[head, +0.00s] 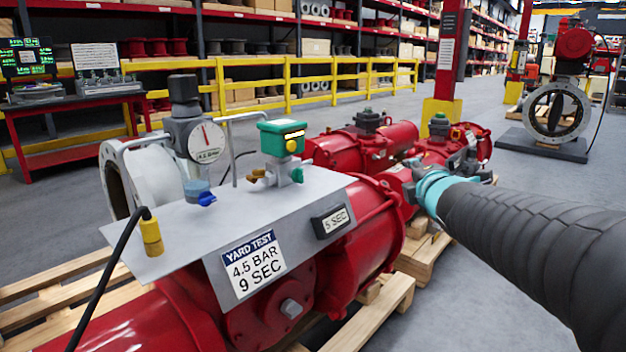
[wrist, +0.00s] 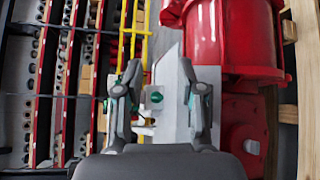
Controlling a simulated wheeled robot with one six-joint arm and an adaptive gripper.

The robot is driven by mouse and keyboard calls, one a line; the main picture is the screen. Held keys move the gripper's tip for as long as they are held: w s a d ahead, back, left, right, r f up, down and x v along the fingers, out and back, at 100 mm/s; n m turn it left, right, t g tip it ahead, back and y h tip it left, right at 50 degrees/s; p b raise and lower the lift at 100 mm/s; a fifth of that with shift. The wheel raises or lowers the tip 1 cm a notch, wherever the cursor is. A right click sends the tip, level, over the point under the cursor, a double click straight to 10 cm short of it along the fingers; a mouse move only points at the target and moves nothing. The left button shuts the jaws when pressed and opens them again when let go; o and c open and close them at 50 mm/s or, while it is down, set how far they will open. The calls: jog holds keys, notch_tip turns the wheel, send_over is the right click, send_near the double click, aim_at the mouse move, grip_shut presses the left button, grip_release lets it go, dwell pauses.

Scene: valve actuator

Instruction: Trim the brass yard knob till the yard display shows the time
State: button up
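The grey plate on the red actuator carries a small valve with a green top (head: 282,137). A round brass-yellow knob (head: 291,147) shows on the green top's front, and a brass fitting (head: 262,176) sticks out at the valve's left. I cannot tell for sure which is the yard knob. The dark display (head: 332,221) on the plate's front reads 5 SEC. The sign (head: 253,263) beside it reads YARD TEST 4.5 BAR 9 SEC. My gripper (wrist: 158,75) is open, its fingers apart, with a green part (wrist: 155,97) showing between them, farther off. No brass is clear there.
A gauge (head: 207,142) and a blue-handled valve (head: 198,191) stand at the plate's left, with a bent metal rail behind. A black cable with a yellow plug (head: 151,235) joins the plate's left end. More red actuators (head: 365,145) lie behind. Open floor lies to the right.

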jog(key=w+a+n+y+b, duration=0.1)
jog(key=w+a+n+y, duration=0.5)
jog(key=n, duration=0.4)
jog(key=n+g+y+b, duration=0.2)
jog(key=n+g+y, duration=0.4)
jog(key=n, duration=0.8)
send_near(302, 170)
jog(key=shift+t+y, duration=0.4)
jog(key=shift+y, duration=0.1)
jog(key=x, duration=0.3)
jog(key=p+x, duration=0.1)
jog(key=x, duration=0.1)
jog(key=f+x, duration=0.1)
jog(key=x, duration=0.2)
jog(key=shift+w+a+f+p, duration=0.1)
jog(key=shift+w+a+p, duration=0.05)
jog(key=shift+w+p, duration=0.15)
grip_shut()
